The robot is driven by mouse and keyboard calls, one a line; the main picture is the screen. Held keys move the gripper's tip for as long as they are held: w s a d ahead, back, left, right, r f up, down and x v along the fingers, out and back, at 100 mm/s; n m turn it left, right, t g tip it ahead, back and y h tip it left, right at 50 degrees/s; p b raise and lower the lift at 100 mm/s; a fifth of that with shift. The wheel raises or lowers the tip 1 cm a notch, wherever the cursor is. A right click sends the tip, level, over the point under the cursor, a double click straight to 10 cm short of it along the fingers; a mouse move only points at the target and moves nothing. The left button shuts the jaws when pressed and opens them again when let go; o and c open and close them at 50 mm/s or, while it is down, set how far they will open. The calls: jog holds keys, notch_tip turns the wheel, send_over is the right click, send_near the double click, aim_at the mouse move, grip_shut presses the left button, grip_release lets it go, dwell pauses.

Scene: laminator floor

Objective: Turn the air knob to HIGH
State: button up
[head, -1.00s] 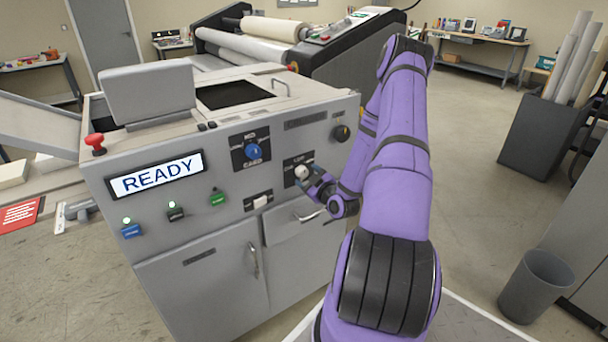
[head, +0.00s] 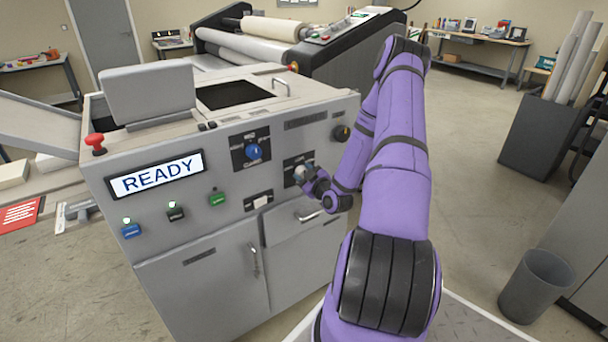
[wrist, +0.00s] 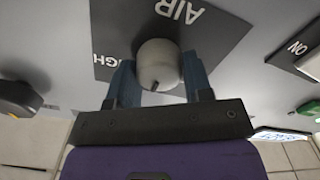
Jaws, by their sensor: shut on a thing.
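The air knob (wrist: 159,62) is a light grey round knob on a black plate (wrist: 112,38) marked AIR, which appears turned over in the wrist view. Part of a label ending in GH shows beside the left finger. A small dark mark is on the knob's edge nearest my gripper. My gripper (wrist: 160,80) is shut on the knob, with one blue finger on each side. In the head view the knob (head: 300,172) is on the machine's front panel, partly hidden by my gripper (head: 307,178).
A blue knob (head: 253,152) is up and left of the air knob. A black knob (head: 341,133) is to its upper right. A white switch (head: 260,202) and a cabinet handle (head: 308,215) are below. The display (head: 155,175) reads READY.

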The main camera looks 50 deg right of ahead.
jog(key=m, duration=0.6)
jog(key=shift+d, duration=0.1)
jog(key=m, duration=0.5)
jog(key=shift+d+m, duration=0.1)
jog(key=shift+m, duration=0.5)
jog(key=o, duration=0.9)
jog(key=shift+s, duration=0.1)
jog(key=v, duration=1)
jog(key=shift+s, duration=0.35)
